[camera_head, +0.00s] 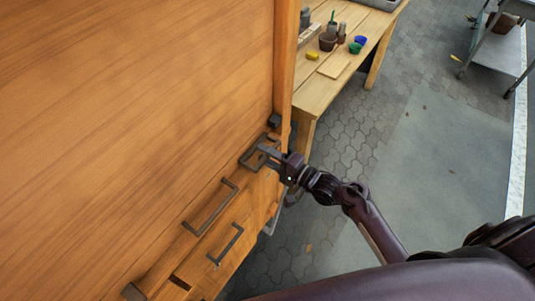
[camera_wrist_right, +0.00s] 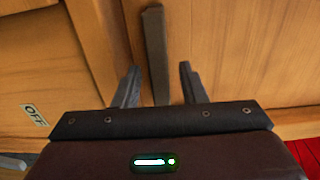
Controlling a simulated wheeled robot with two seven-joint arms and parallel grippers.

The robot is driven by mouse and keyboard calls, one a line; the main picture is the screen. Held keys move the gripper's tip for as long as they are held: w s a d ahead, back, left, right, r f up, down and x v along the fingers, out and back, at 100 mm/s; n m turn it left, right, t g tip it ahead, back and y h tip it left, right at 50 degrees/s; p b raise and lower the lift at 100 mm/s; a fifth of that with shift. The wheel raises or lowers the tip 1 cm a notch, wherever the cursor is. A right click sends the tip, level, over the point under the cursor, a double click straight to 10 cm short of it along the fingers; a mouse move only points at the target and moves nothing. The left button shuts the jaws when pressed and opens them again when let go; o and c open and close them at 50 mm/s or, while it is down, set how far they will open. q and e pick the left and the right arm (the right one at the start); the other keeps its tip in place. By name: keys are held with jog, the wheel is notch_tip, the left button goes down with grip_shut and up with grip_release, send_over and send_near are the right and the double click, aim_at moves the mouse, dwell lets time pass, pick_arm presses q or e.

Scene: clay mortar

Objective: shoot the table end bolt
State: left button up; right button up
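I cannot tell for sure which fitting is the end bolt. My left gripper is out of view.
Two dark pull handles (camera_head: 209,207) (camera_head: 226,244) are along the wooden edge and front. A workbench (camera_head: 330,85) with pots stands behind. Paved floor (camera_head: 340,140) lies open at right.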

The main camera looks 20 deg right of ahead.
aim_at(278, 142)
grip_shut()
jog(key=shift+d, duration=0.1)
jog(key=w+d, duration=0.1)
jog(key=d, duration=0.1)
jog(key=w+d, duration=0.2)
jog(key=shift+w, duration=0.1)
grip_release()
dwell(0.4)
jog(key=b+v, duration=0.1)
jog(key=v, duration=0.6)
jog(key=shift+s+d, duration=0.3)
